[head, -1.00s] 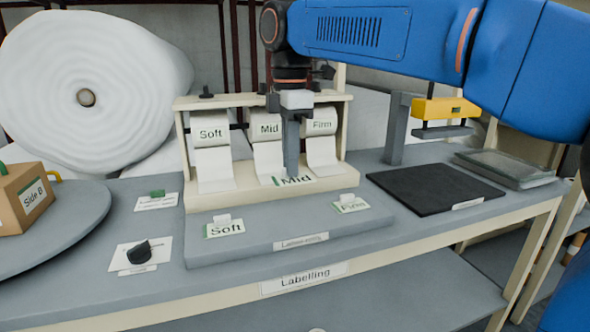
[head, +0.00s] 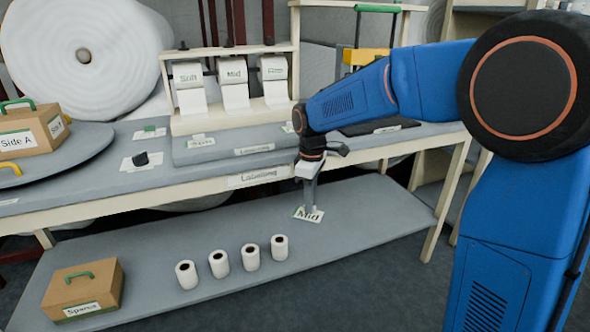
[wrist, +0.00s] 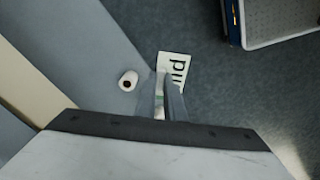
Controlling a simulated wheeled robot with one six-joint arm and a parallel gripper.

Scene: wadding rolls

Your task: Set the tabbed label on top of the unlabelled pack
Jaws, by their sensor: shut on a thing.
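My gripper (head: 310,205) is shut on the tabbed label marked "Mid" (head: 304,216), a white card with a green edge. It holds the card out in front of the bench, above or before the lower shelf; the exact height is hard to tell. In the wrist view the label (wrist: 180,66) sticks out beyond the fingertips (wrist: 171,100). A brown carton (head: 32,131) with a green handle and a "Side A" label stands on the grey turntable (head: 84,152) at the left. I cannot tell which thing is the unlabelled pack.
The lower shelf (head: 150,246) bears several small white rolls (head: 219,264) and a carton marked "Spares" (head: 82,290). The bench above has a label rack (head: 220,120), a grey label platform (head: 225,147), a black knob (head: 141,159) and a dark mat (head: 375,127).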

